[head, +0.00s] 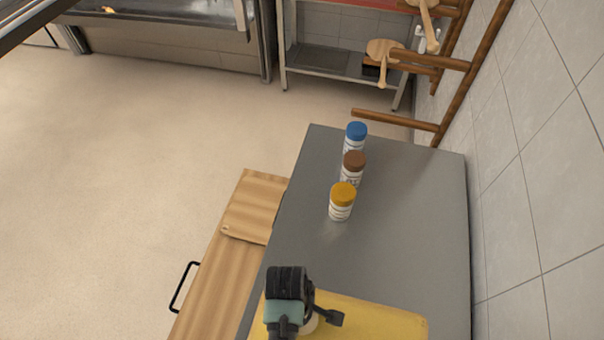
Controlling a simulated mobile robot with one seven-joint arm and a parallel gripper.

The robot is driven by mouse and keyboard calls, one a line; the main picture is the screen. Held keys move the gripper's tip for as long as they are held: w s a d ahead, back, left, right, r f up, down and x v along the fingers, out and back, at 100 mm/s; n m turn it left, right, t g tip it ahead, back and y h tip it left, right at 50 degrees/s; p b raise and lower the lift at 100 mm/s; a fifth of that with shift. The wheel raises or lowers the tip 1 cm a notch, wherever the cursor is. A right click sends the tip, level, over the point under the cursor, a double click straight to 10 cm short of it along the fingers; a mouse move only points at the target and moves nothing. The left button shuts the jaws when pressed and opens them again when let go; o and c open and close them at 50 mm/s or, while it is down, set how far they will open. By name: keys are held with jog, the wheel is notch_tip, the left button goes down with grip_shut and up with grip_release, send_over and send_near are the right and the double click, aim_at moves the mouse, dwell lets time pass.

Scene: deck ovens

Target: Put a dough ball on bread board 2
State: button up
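My gripper (312,308) is at the bottom middle of the head view, over the left part of a yellow board or tray (385,318) on the grey counter. A small pale rounded thing (311,325) shows beside and partly behind my gripper; it may be a dough ball, but it is mostly hidden. I cannot tell whether the fingers are shut on it. A light wooden board (255,205) lies on a lower wooden surface (215,285) left of the counter. No number shows on it, so I cannot tell whether it is bread board 2.
Three jars with blue (356,131), brown (354,161) and yellow (343,192) lids stand on the grey counter (420,230). A tiled wall (545,170) bounds the right. A wooden rack (455,90) and metal table (335,62) stand behind. The floor at left is clear.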

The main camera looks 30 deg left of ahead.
jog(key=shift+f, duration=0.45)
jog(key=o, duration=1.2)
jog(key=shift+f, duration=0.15)
jog(key=shift+c, duration=0.2)
notch_tip(320, 180, up, 12)
jog(key=a, duration=0.1)
jog(key=shift+a, duration=0.2)
